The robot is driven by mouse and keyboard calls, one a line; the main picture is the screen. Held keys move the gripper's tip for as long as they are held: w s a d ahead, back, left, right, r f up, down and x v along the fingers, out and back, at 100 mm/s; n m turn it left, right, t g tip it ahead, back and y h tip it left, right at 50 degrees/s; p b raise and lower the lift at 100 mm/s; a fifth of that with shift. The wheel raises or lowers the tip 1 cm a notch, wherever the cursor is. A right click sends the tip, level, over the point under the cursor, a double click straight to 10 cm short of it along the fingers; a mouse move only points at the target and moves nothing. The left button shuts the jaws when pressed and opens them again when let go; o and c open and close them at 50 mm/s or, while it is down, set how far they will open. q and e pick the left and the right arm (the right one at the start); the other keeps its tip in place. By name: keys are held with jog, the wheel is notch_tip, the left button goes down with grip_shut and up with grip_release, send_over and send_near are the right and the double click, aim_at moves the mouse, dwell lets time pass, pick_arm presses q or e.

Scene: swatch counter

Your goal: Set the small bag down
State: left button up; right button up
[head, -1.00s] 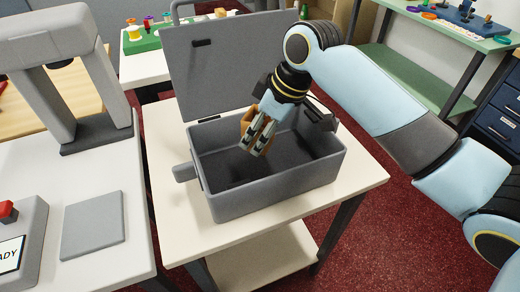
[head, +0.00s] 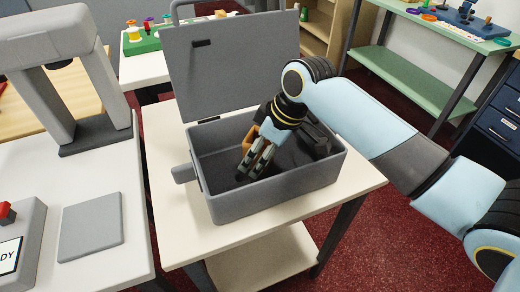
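A tan-orange thing (head: 259,130), probably the small bag, shows in part behind my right gripper, inside the open grey case. My gripper's fingers and wrist hide most of it. My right gripper (head: 252,170) points down into the case, its fingertips low inside and left of the middle. The fingers look close together, but the view does not show whether they grip the bag or whether the bag touches the case floor. My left gripper is not in view.
The grey case (head: 285,190) stands on a white table (head: 362,182), its lid (head: 230,65) raised at the back. At left, a grey arch-shaped machine (head: 45,75) stands on a white counter, with a flat grey pad (head: 91,226) in front.

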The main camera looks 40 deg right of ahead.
jog(key=shift+r, duration=0.1)
jog(key=p+v, duration=0.1)
jog(key=v, duration=1.1)
dwell(0.4)
